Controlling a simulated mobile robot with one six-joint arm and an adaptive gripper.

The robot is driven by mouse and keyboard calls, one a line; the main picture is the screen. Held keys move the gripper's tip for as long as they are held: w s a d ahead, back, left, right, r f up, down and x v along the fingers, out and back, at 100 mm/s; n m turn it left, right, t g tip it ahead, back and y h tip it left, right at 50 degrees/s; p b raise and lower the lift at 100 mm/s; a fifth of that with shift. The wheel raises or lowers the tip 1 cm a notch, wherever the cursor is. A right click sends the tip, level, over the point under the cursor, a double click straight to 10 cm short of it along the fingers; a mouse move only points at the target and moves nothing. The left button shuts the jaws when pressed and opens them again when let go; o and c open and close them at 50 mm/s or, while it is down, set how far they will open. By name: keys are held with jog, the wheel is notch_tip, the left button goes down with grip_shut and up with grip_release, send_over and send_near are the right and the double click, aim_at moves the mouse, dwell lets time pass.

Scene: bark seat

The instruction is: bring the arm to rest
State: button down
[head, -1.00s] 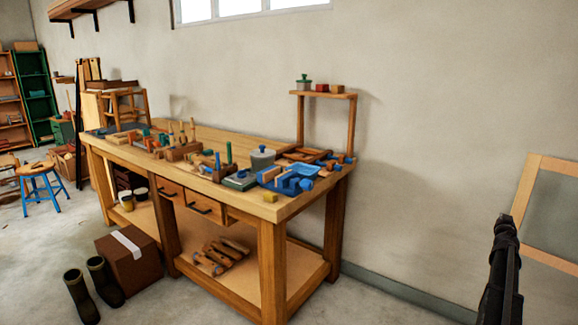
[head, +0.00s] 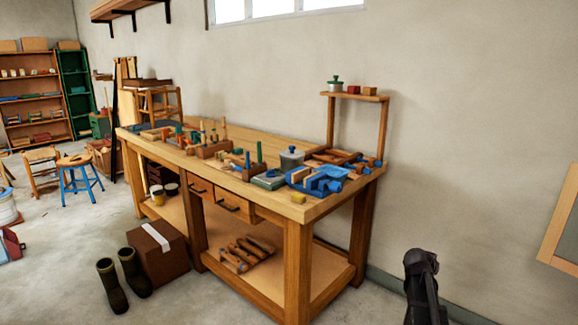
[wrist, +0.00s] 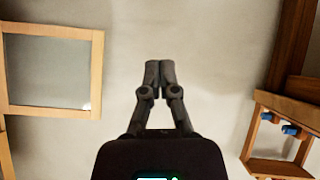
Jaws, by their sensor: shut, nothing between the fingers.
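My gripper (wrist: 159,72) shows in the wrist view with its two dark fingers closed together at the tips. Nothing is between them. Behind the fingers is the plain wall. In the head view, a dark part of my arm stands at the lower right, apart from the workbench (head: 262,214); the fingertips cannot be made out there.
The bench holds a blue vise (head: 318,180), a grey lidded pot (head: 291,158) and several tools. A wooden frame (wrist: 98,70) is near the wall. Open floor lies at left.

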jog(key=s+a+f+n+g+y, duration=0.25)
jog(key=s+a, duration=0.45)
jog(key=a, duration=0.5)
jog(key=s+a+f+n+g+y, duration=0.25)
jog(key=s+a, duration=0.35)
jog(key=a, duration=0.6)
jog(key=s+a+f+n+g+y, duration=0.1)
jog(key=s+a+f+n+y, duration=0.25)
jog(key=s+a, duration=0.55)
notch_tip(320, 180, up, 26)
jog(key=w+a+p, duration=0.2)
jog(key=p, duration=2.3)
jog(key=shift+w+a, duration=0.25)
jog(key=shift+w, duration=0.05)
jog(key=shift+r, duration=0.1)
